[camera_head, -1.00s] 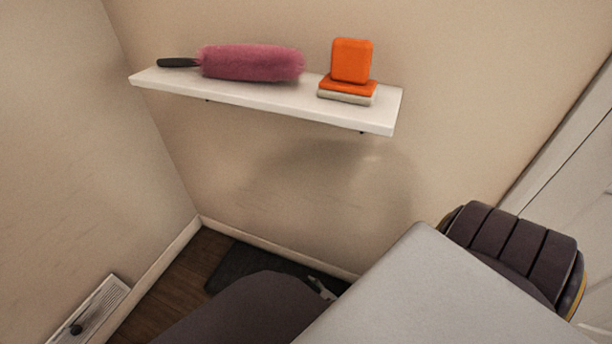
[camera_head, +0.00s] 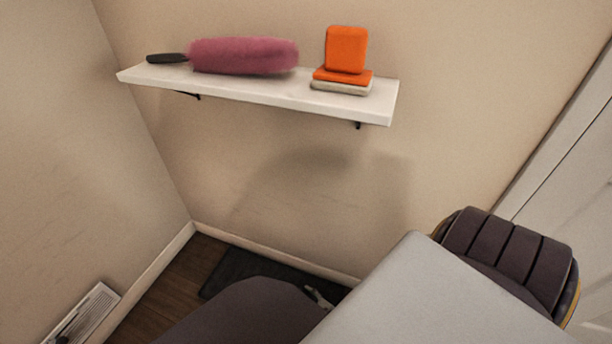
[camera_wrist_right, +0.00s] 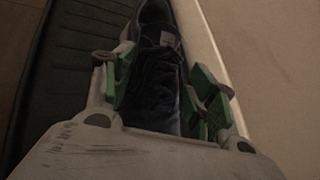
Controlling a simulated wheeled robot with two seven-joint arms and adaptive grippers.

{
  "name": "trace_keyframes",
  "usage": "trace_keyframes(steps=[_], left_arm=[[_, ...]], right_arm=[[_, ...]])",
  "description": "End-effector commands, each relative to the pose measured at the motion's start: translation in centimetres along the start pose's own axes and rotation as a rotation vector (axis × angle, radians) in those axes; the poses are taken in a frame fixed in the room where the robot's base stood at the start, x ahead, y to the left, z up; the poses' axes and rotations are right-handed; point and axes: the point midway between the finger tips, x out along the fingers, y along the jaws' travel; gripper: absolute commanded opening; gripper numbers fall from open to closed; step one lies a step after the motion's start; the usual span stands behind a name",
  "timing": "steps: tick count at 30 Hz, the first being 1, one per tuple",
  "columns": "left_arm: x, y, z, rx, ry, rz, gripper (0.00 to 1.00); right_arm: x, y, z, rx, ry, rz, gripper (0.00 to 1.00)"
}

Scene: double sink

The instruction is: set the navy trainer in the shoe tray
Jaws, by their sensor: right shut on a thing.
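The navy trainer (camera_wrist_right: 158,70) is between the green-padded fingers of my right gripper (camera_wrist_right: 163,86) in the right wrist view. The gripper is shut on it, and the trainer's opening points to the top of that view. The dark ribbed shoe tray (camera_wrist_right: 60,75) lies along the left there. I cannot tell whether the trainer touches the tray. In the head view the shoe tray (camera_head: 237,272) lies on the floor by the wall, partly hidden by my arm. Only a bit of my right gripper (camera_head: 319,297) shows there, and the trainer is hidden. My left gripper is out of view.
A white wall shelf (camera_head: 270,92) above holds a pink duster (camera_head: 243,56) and orange and pale sponges (camera_head: 346,52). A floor vent (camera_head: 85,318) is at lower left. The skirting board (camera_head: 275,251) runs close behind the tray.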

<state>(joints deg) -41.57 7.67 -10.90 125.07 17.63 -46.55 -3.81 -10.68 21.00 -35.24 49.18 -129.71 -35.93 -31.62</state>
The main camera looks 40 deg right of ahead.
Motion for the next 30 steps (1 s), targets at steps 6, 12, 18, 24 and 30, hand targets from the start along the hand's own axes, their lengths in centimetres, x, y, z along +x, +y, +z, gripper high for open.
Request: trace_keyframes(steps=[6,12,18,24,30], left_arm=[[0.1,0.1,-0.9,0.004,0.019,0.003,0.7],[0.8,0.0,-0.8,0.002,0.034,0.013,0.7],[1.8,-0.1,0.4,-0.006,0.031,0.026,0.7],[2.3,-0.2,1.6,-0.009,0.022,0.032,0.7],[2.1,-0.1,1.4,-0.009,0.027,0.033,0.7]], right_arm=[[0.2,0.1,-0.3,0.0,-0.001,-0.001,0.24],[0.8,0.4,-1.4,0.001,-0.001,-0.001,0.24],[1.4,0.8,-2.7,0.0,0.0,-0.001,0.24],[1.7,0.9,-3.1,0.001,-0.001,0.0,0.24],[1.7,0.9,-3.1,0.001,-0.001,0.0,0.24]])
